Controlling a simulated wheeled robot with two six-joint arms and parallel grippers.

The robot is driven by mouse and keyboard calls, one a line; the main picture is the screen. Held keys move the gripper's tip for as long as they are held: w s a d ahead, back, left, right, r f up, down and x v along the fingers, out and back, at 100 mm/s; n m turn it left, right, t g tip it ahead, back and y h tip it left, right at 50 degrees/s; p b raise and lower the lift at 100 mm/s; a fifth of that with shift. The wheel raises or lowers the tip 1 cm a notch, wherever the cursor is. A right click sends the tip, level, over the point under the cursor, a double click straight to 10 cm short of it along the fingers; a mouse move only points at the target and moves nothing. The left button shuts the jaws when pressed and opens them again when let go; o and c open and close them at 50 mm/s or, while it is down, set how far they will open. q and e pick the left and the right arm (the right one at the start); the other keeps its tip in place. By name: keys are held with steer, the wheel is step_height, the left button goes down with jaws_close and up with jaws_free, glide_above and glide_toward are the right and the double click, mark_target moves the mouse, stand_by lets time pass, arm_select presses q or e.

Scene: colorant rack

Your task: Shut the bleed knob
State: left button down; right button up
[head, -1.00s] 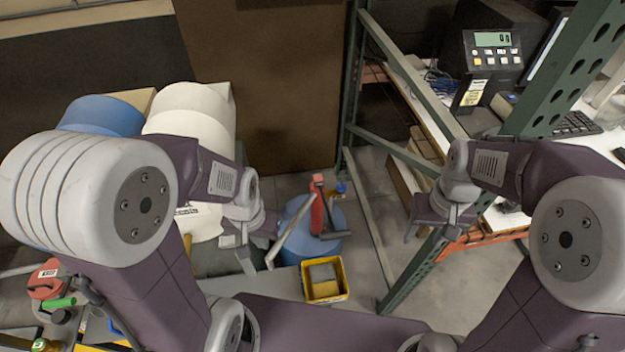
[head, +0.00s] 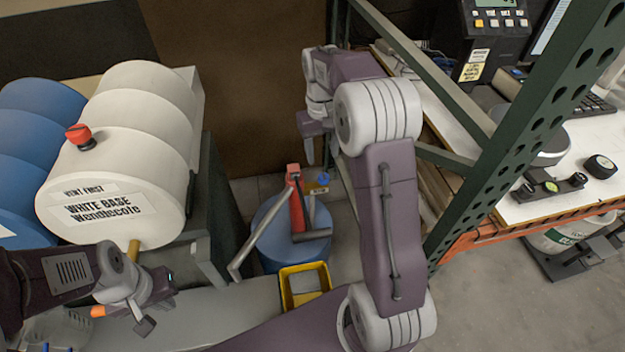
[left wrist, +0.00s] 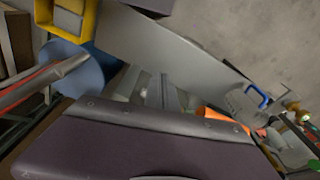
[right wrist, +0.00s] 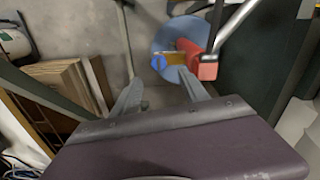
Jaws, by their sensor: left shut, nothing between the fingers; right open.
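A red knob (head: 80,136) on a short black base stands on top of a white drum (head: 135,185) lying on its side at the left of the head view. I cannot tell from its look whether it is open or shut. My left gripper (head: 147,322) is below and right of the drum's front face, well apart from the knob. It is shut and empty, and its fingers also show in the left wrist view (left wrist: 160,88). My right gripper (head: 318,150) is high near the rack, far from the knob. It is open and empty in the right wrist view (right wrist: 163,92).
Blue drums (head: 30,140) lie left of the white one. A blue round container (head: 290,240) with a red-handled tool (head: 296,200) stands on the floor beside a yellow bin (head: 302,285). A green rack post (head: 530,130) and white bench (head: 570,190) are at right.

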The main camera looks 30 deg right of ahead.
mark_target(324, 177)
steer(key=f, duration=0.3)
steer(key=f+b, duration=0.1)
steer(key=f, duration=0.5)
steer(key=shift+s+d+f+b, duration=0.1)
steer(key=shift+s+d+b, duration=0.05)
steer(key=shift+d+b, duration=0.15)
